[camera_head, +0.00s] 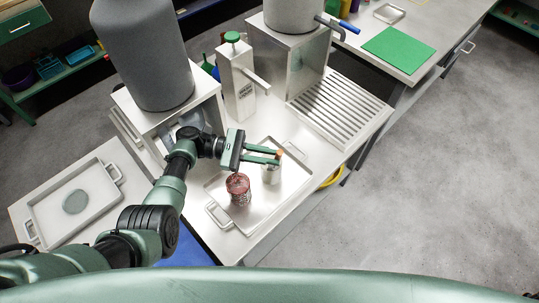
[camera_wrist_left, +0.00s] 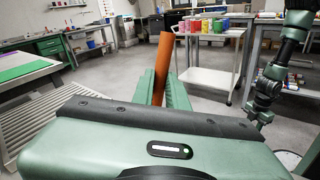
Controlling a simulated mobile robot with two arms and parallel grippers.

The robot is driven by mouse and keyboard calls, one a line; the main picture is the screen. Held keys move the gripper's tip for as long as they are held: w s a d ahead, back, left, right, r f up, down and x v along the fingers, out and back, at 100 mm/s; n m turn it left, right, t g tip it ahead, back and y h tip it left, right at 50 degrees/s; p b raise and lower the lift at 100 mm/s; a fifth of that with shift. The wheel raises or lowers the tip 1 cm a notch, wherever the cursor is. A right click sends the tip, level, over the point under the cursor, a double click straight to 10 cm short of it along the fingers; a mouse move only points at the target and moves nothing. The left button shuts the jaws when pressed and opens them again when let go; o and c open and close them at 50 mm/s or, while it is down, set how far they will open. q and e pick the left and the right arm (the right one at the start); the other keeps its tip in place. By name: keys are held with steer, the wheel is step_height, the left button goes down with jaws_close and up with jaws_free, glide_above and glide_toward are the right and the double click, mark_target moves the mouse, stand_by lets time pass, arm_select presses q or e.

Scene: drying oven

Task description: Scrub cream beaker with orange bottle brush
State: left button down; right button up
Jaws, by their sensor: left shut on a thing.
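My left gripper (camera_head: 262,155) is shut on an orange handle, which I take for the bottle brush (camera_head: 279,154). The handle also stands up, slightly tilted, between the green fingers in the left wrist view (camera_wrist_left: 163,62). A pale beaker (camera_head: 271,175) stands on the metal tray (camera_head: 215,190) directly below the fingers. The brush's lower end is hidden, so I cannot tell whether it is inside the beaker. My right arm shows at the right of the left wrist view, its gripper (camera_wrist_left: 262,116) small and unclear.
A glass with red contents (camera_head: 238,190) stands close left of the beaker. A soap dispenser (camera_head: 237,80) and a ribbed drainboard (camera_head: 340,108) lie beyond the tray. Another tray with a round green item (camera_head: 75,202) is at left. A trolley with colourful containers (camera_wrist_left: 208,70) stands across the floor.

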step_height(320, 180, up, 13)
steer(key=p, duration=1.3)
stand_by(0.7)
